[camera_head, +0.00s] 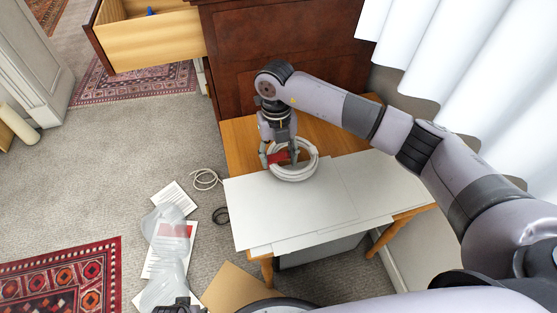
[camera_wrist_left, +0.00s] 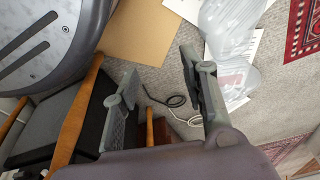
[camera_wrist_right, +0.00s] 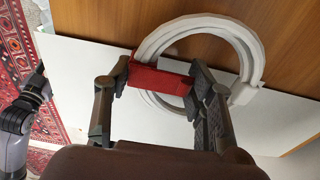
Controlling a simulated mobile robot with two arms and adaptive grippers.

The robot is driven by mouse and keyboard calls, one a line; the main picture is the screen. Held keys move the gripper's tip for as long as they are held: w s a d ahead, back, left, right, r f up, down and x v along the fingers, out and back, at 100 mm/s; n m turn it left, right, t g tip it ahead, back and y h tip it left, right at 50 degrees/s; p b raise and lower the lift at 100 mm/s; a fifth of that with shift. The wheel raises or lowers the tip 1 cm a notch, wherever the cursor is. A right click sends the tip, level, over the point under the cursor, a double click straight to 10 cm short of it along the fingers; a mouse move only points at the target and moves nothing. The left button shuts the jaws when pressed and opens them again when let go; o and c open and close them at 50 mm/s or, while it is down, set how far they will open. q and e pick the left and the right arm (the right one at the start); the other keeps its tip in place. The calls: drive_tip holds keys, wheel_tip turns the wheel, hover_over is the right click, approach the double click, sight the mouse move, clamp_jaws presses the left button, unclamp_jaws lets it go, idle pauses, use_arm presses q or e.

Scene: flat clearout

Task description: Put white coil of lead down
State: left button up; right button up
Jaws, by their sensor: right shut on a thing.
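The white coil of lead (camera_head: 298,176) is a thick ring with a red band (camera_wrist_right: 160,78) on one side. My right gripper (camera_head: 279,160) is shut on the coil at the red band, over the small wooden table (camera_head: 240,143). In the right wrist view the coil (camera_wrist_right: 252,62) lies partly over bare wood and partly over white sheets. I cannot tell whether it rests on the surface. My left gripper (camera_head: 180,305) is at the bottom edge of the head view. In the left wrist view it (camera_wrist_left: 160,72) is open and empty above the floor.
White sheets (camera_head: 275,212) cover the table's front. A dark wooden cabinet (camera_head: 290,50) and white curtain (camera_head: 450,60) stand behind it. On the floor lie a thin white cable (camera_head: 206,179), a black cable (camera_head: 221,215), clear plastic (camera_head: 165,265), papers and brown cardboard (camera_head: 235,288).

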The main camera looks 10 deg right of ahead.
use_arm(q)
drive_tip(key=shift+w+r, duration=0.25)
drive_tip(key=shift+r, duration=0.2)
use_arm(e)
drive_tip(key=shift+f, duration=1)
use_arm(q)
drive_tip(key=shift+r, duration=0.1)
use_arm(e)
drive_tip(key=shift+f, duration=0.15)
drive_tip(key=o, duration=1.6)
drive_tip(key=shift+c, duration=0.2)
use_arm(q)
drive_tip(key=shift+w, duration=0.1)
drive_tip(key=shift+r, duration=0.1)
drive_tip(key=s+f, duration=0.1)
drive_tip(key=s+f+p, duration=0.1)
drive_tip(key=f, duration=0.1)
drive_tip(key=shift+a+f, duration=0.1)
drive_tip(key=shift+f, duration=0.15)
use_arm(e)
wheel_tip(320, 180, up, 12)
drive_tip(key=w, duration=0.1)
drive_tip(key=shift+w, duration=0.2)
